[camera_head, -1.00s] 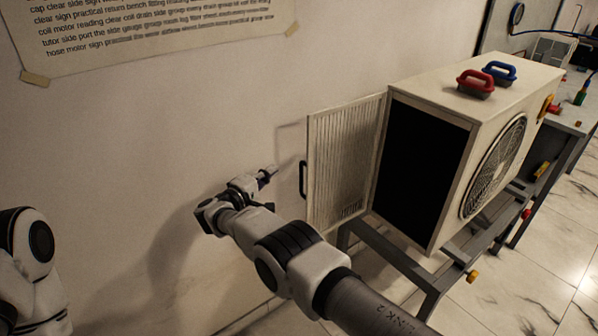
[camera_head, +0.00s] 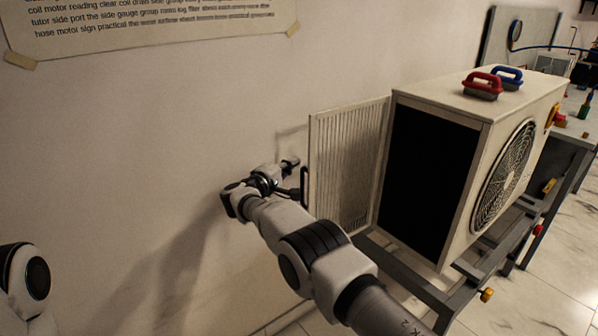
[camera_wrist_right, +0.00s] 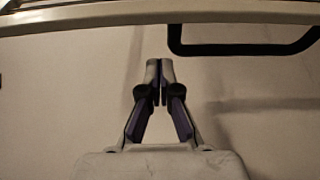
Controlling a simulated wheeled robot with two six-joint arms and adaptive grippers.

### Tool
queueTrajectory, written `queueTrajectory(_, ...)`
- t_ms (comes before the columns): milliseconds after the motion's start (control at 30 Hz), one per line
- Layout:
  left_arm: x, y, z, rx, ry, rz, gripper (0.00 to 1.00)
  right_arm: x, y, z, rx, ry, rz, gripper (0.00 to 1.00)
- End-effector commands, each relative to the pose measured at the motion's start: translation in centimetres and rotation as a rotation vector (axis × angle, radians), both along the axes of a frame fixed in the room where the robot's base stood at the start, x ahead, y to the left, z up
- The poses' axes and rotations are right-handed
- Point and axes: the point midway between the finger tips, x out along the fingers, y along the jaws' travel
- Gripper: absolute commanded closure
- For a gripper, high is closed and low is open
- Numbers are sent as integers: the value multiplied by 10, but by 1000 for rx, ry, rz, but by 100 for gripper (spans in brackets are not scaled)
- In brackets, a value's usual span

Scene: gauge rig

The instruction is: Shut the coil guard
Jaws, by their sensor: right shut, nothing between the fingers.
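The coil guard (camera_head: 345,165) is a pale ribbed panel hinged at the side of the white outdoor unit (camera_head: 440,108). It stands swung open toward the wall, and the dark coil opening (camera_head: 428,180) is uncovered. A black handle (camera_head: 304,187) is on the guard's free edge; it also shows in the right wrist view (camera_wrist_right: 245,49). My right gripper (camera_head: 291,163) is shut and empty, beside the handle on the wall side. In the right wrist view its closed fingertips (camera_wrist_right: 160,66) are left of the handle, apart from it. My left gripper is out of view.
Red (camera_head: 482,84) and blue (camera_head: 508,76) handled tools sit on top of the unit. A grey metal stand (camera_head: 405,268) supports it. The wall (camera_head: 150,150) is close behind the guard, with a poster (camera_head: 160,18) above.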

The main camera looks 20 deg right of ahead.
Motion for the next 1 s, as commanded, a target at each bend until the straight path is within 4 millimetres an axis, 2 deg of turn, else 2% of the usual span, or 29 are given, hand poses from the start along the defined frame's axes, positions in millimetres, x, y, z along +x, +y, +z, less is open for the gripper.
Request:
queueTrajectory(33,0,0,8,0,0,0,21,-2,-1,5,-2,3,0,100)
queueTrajectory(233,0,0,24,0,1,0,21,-15,-5,7,-2,3,-1,100)
queueTrajectory(500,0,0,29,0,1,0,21,-33,-10,2,0,0,0,100)
queueTrajectory(1000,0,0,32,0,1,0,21,-35,-16,2,0,0,4,100)
